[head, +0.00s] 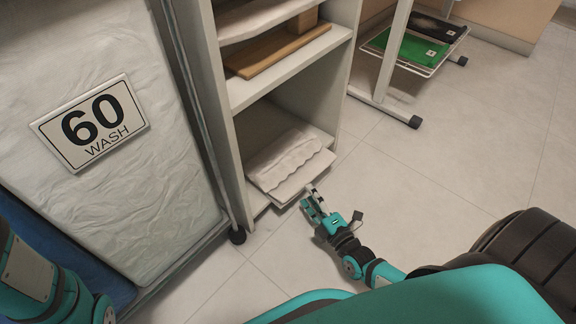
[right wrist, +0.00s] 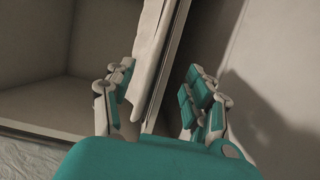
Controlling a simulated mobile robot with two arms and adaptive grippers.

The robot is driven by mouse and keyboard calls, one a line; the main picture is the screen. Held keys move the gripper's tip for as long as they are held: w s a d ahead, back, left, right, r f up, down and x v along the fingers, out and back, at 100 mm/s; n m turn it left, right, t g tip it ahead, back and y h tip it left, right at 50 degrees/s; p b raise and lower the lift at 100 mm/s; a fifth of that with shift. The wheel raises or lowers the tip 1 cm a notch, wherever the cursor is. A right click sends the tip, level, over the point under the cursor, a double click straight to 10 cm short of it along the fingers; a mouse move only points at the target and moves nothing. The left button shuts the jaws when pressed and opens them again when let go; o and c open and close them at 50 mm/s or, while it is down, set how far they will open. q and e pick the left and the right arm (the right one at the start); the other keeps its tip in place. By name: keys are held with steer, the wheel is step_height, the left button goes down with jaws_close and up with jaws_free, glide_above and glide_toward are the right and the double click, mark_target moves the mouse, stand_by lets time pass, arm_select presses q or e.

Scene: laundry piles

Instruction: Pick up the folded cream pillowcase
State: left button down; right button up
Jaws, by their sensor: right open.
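A folded cream cloth with a wavy edge, which looks like the pillowcase (head: 288,162), lies on a thin flat board on the bottom shelf of the white shelf unit. Its front edge sticks out toward my right gripper (head: 312,200). In the right wrist view the cloth's pale edge (right wrist: 152,55) shows between the fingers of the right gripper (right wrist: 158,100), closer to the left finger. Those fingers are apart, and I cannot tell whether either touches the cloth. My left arm shows at the lower left of the head view, but its gripper is not in view.
The shelf unit's side panel (head: 228,130) stands left of the cloth. A wooden board (head: 275,52) and another cream cloth (head: 262,16) are on higher shelves. A "60 wash" bag (head: 165,170) stands left. A rack with a green item (head: 405,46) is behind right.

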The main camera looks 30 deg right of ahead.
mark_target(303, 183)
steer(key=w+b, duration=0.3)
steer(key=w, duration=0.1)
steer(key=shift+w+r+b, duration=0.2)
steer(key=shift+b, duration=0.2)
steer(key=shift+w+r, duration=0.15)
steer(key=shift+w, duration=0.2)
jaws_close()
